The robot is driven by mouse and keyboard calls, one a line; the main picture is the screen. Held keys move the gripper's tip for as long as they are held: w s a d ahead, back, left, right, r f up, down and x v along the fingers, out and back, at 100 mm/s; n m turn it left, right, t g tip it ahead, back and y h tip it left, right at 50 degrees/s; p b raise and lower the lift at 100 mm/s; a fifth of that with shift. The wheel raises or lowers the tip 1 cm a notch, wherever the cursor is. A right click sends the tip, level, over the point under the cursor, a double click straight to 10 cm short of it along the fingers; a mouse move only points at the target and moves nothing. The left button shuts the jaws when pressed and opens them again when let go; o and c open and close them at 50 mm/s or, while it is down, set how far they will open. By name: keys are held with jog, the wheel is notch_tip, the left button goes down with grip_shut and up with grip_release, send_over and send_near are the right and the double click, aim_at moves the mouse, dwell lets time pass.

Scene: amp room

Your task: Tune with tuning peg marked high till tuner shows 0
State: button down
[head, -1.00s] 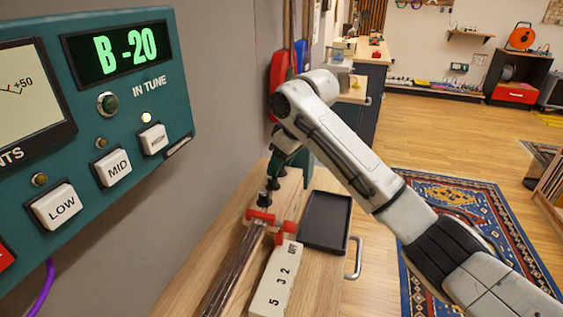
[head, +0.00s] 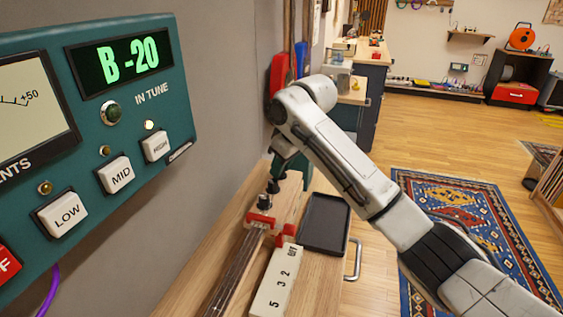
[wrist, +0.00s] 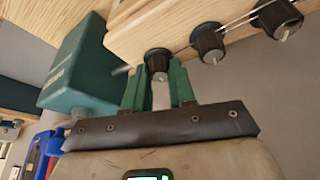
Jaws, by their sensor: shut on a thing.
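The green tuner (head: 150,190) on the wall at left reads "B -20" on its display (head: 120,62). The small lamp above its HIGH button (head: 156,146) is lit, and the IN TUNE lamp (head: 111,112) is dark green. In the wrist view my gripper's green fingers (wrist: 158,78) are shut on a black tuning peg (wrist: 157,60), the leftmost of three in a row. Two other black pegs (wrist: 208,43) stand to its right, with strings running past them. No label on the held peg can be read. In the head view my gripper (head: 275,175) is partly hidden at the wooden headstock.
A black tray (head: 325,224) lies on the bench right of the string board. A green box (wrist: 85,75) stands close beside my gripper. Floor with a patterned rug (head: 480,225) is at right.

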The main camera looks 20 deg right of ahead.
jog(key=m+p, duration=0.1)
jog(key=p, duration=0.1)
jog(key=m+h+p, duration=0.1)
jog(key=m+p, duration=0.1)
jog(key=p, duration=0.1)
jog(key=shift+a+r+m, duration=0.15)
jog(key=shift+r+m, duration=0.15)
jog(key=m+h+p, duration=0.1)
jog(key=m+p, duration=0.2)
jog(key=shift+f+h, duration=0.15)
jog(key=shift+h, duration=0.15)
jog(key=shift+f+m+t, duration=0.1)
jog(key=shift+m+t, duration=0.2)
jog(key=c, duration=0.9)
grip_release()
jog(key=shift+c, duration=0.2)
jog(key=v, duration=1)
jog(key=shift+r, duration=0.4)
jog(key=shift+s+a, duration=0.1)
